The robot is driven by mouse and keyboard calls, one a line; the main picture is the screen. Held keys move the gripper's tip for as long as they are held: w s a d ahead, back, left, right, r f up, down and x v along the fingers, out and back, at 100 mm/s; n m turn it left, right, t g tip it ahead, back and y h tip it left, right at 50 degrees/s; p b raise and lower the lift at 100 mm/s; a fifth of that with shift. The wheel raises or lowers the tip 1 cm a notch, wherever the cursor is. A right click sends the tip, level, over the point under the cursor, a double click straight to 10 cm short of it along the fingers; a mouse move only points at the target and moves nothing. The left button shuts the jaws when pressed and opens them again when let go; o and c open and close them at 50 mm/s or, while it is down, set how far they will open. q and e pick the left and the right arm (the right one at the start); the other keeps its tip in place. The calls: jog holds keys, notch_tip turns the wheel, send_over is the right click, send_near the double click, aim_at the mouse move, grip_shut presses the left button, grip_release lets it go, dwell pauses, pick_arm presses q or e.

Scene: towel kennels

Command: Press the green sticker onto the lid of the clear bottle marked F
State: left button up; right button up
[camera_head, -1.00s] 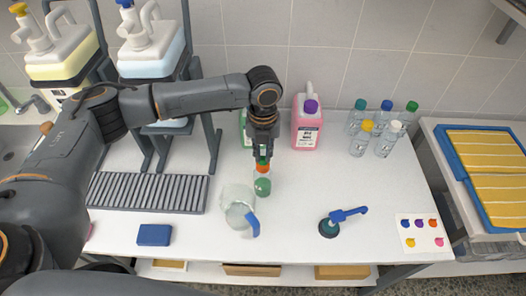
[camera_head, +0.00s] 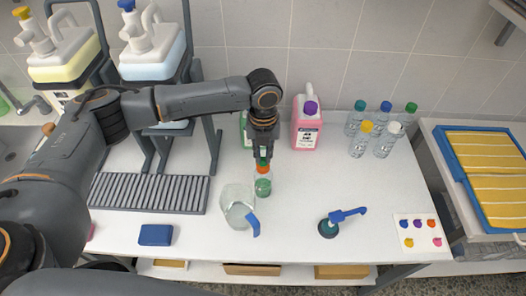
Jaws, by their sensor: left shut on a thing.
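My left gripper (camera_head: 263,151) points down over the middle of the table. It is shut on a small green piece (camera_head: 264,160), which looks like the green sticker. Directly below it is an orange lid (camera_head: 263,169) on a small clear bottle with green contents (camera_head: 263,188). I cannot tell whether the green piece touches the lid. No letter F can be read on this bottle. Several clear bottles (camera_head: 384,145) with teal, blue, green, yellow and white lids stand at the back right; their marks are too small to read. My right gripper is not in view.
A clear jug with a blue handle (camera_head: 237,208) stands close at the lower left of the bottle. A pink jug (camera_head: 307,128) and a green container (camera_head: 244,128) stand behind. A sticker sheet (camera_head: 421,242) and a blue-handled tool (camera_head: 347,214) lie right.

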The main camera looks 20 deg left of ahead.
pick_arm(q)
jog(key=shift+f, duration=0.3)
dwell(0.5)
jog(key=shift+f, duration=0.3)
dwell(0.6)
jog(key=o, duration=1.3)
jog(key=shift+r, duration=0.1)
notch_tip(320, 180, up, 5)
jog(key=p, duration=0.5)
